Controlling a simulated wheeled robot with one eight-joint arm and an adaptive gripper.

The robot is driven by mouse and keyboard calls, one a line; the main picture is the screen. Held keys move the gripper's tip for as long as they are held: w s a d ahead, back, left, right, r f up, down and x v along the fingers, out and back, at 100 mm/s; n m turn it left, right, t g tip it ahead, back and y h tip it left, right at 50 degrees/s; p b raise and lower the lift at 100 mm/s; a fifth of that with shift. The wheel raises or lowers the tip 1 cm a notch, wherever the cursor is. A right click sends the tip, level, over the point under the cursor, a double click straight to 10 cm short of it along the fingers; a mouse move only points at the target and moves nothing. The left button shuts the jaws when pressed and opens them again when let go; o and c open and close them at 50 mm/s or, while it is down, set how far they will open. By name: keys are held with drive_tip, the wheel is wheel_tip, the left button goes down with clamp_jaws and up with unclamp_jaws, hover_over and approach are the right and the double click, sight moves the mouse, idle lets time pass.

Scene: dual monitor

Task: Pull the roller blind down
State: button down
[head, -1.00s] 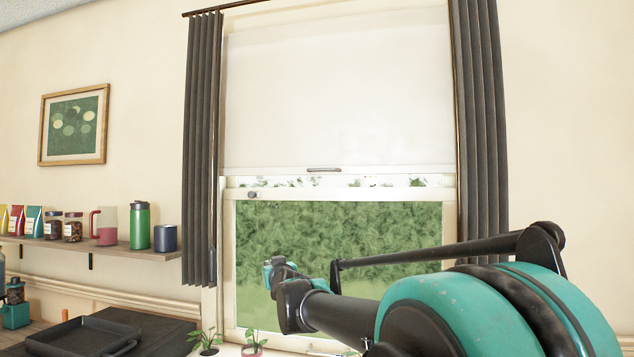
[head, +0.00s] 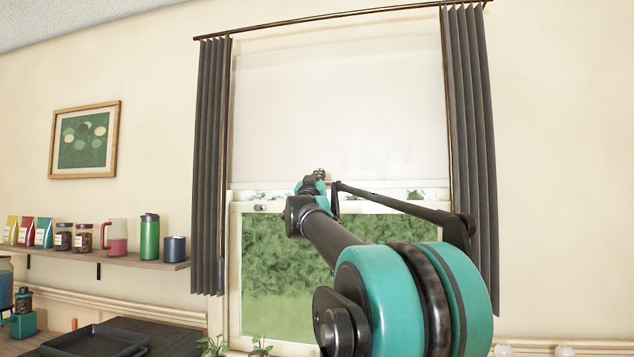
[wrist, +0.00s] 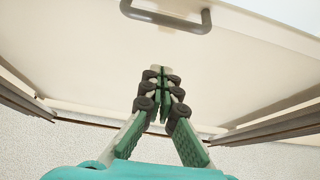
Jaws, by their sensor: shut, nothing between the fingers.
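The roller blind (head: 340,105) is a white sheet covering the upper part of the window, its lower edge near the middle sash. In the wrist view the blind (wrist: 75,75) fills much of the picture, with its grey bar handle (wrist: 165,17) at the top edge. My gripper (head: 320,173) is raised in front of the blind's lower edge, and it hides the handle in the head view. In the wrist view my gripper (wrist: 161,72) is shut and empty, its fingertips together. They are below the handle in that picture and apart from it; contact with the blind cannot be told.
Dark curtains hang left (head: 210,165) and right (head: 470,150) of the window. A shelf (head: 140,262) with bottles, jars and bags is on the left wall. A dark tray (head: 95,340) and small plants (head: 260,346) are low down. The space before the blind is otherwise clear.

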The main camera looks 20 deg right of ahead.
drive_tip(key=shift+w+d+f, duration=0.35)
drive_tip(key=shift+w, duration=0.2)
drive_tip(key=shift+w+d+f, duration=0.35)
drive_tip(key=shift+w+d, duration=0.05)
drive_tip(key=shift+w, duration=0.2)
drive_tip(key=shift+w+d+f, duration=0.35)
drive_tip(key=shift+w, duration=0.2)
drive_tip(key=shift+f, duration=0.1)
